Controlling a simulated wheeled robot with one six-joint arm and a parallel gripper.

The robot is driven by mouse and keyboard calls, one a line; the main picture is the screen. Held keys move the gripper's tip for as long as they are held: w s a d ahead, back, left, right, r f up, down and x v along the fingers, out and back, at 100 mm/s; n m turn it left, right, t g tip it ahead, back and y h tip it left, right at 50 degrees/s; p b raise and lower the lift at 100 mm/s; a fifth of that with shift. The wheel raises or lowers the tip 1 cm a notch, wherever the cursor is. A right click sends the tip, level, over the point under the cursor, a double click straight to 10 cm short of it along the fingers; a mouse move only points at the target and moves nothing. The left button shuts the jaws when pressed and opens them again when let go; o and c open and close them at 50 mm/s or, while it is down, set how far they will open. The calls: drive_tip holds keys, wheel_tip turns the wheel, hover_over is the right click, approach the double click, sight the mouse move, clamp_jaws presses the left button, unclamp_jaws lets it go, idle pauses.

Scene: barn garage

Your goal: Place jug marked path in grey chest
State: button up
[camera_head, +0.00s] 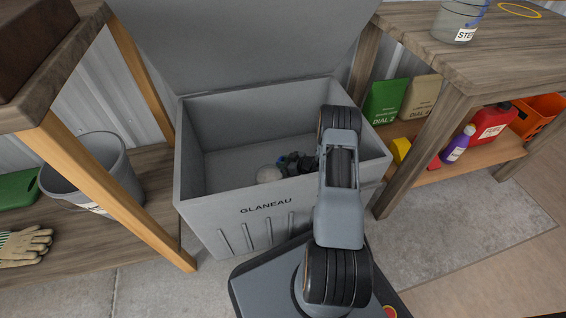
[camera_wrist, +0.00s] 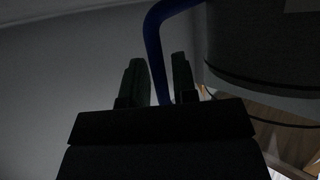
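The grey chest (camera_head: 262,204), marked GLANEAU, stands open with its lid raised at the back. My gripper (camera_head: 283,166) reaches down inside it, close behind the front wall. A pale rounded thing (camera_head: 268,174), apparently the jug, shows just left of the gripper, partly hidden by the front wall. The jug's dark grey body (camera_wrist: 255,45) is at upper right. No marking on this jug can be read.
Another jug (camera_head: 452,26), with a label starting STE, stands on the right bench. A bucket (camera_head: 95,175) and gloves (camera_head: 25,246) lie on the left shelf. Bags, a purple bottle (camera_head: 458,143) and a red can (camera_head: 493,122) fill the right shelf. Benches flank the chest.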

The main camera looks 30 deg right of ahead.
drive_tip(key=shift+o, duration=1)
